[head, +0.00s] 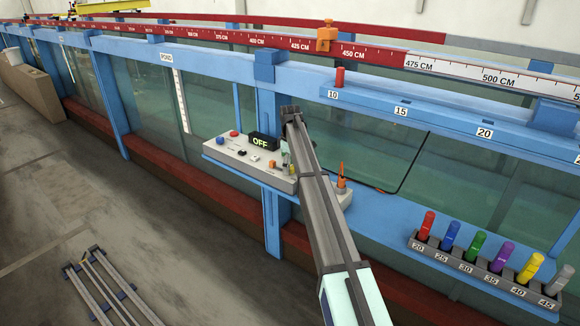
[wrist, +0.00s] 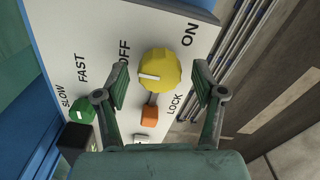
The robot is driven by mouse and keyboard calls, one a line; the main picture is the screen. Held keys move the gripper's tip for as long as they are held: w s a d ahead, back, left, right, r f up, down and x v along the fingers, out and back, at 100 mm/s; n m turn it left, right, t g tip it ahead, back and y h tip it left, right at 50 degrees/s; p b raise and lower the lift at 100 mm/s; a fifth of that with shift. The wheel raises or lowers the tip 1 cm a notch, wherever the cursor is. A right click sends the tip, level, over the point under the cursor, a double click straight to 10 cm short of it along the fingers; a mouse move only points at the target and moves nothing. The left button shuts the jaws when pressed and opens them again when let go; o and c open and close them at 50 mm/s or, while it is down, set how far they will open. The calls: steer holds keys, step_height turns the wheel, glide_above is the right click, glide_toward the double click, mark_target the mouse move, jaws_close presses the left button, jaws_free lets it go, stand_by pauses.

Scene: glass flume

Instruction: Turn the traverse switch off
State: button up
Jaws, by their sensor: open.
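In the wrist view a round yellow knob (wrist: 160,70) sits on a white panel (wrist: 95,25) between the words OFF and ON. Its white pointer mark faces left, towards the OFF side. My gripper (wrist: 161,78) is open, with one finger on each side of the knob; gaps show between fingers and knob. An orange lock piece (wrist: 150,115) lies just below the knob, beside the word LOCK. In the head view the control panel (head: 222,155) hangs on the flume's front, and its black display (head: 262,141) reads OFF. My arm hides the panel's right part.
A green knob (wrist: 82,111) marked SLOW and FAST is at left in the wrist view. A red button (head: 234,133) is on the panel. An orange-topped piece (head: 341,183) stands right of my arm. A rack (head: 480,272) of coloured handles is at lower right.

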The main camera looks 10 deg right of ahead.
step_height(320, 180, up, 12)
stand_by(0.6)
